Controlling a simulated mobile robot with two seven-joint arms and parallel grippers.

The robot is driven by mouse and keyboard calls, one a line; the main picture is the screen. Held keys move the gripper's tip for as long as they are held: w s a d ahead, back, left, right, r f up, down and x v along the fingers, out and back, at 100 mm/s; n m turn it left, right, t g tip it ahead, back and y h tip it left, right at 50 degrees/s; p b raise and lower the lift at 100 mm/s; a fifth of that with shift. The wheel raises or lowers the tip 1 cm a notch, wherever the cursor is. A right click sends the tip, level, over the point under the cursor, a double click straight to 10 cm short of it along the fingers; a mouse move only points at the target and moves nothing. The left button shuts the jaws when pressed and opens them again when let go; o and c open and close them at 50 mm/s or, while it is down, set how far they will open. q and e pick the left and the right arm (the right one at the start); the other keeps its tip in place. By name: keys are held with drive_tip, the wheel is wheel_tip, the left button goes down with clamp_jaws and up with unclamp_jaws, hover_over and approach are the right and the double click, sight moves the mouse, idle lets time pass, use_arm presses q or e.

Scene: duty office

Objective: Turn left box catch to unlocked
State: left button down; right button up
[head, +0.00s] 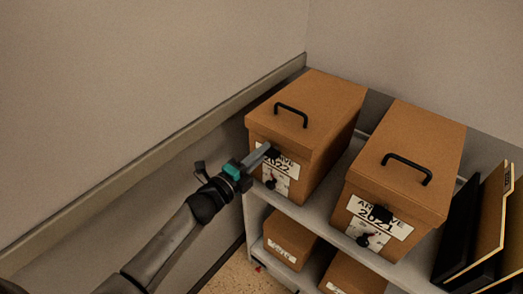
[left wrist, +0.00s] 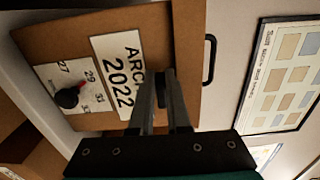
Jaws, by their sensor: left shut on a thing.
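The left box (head: 318,100) is brown, labelled 2022, and stands on the top shelf with a black handle on its lid. Its black catch (head: 273,152) is at the top of the front face, over the label. My left gripper (head: 266,151) reaches it from the front left. In the left wrist view my left gripper (left wrist: 163,78) is shut on the dark catch, in front of the white label (left wrist: 118,75). The fingers partly hide the catch, so its turn angle cannot be told. My right gripper is not in view.
A black knob with a red mark (left wrist: 69,96) sits on a numbered plate below the label. A second box (head: 410,150), labelled 2021, stands to the right on the shelf (head: 318,212). Folders (head: 480,225) stand farther right. A wall is close on the left.

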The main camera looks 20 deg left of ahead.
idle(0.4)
use_arm(q)
drive_tip(key=c, duration=0.9)
unclamp_jaws()
drive_tip(key=v, duration=1.5)
drive_tip(key=shift+s+p, duration=0.1)
drive_tip(key=shift+p, duration=0.25)
drive_tip(key=shift+f, duration=0.1)
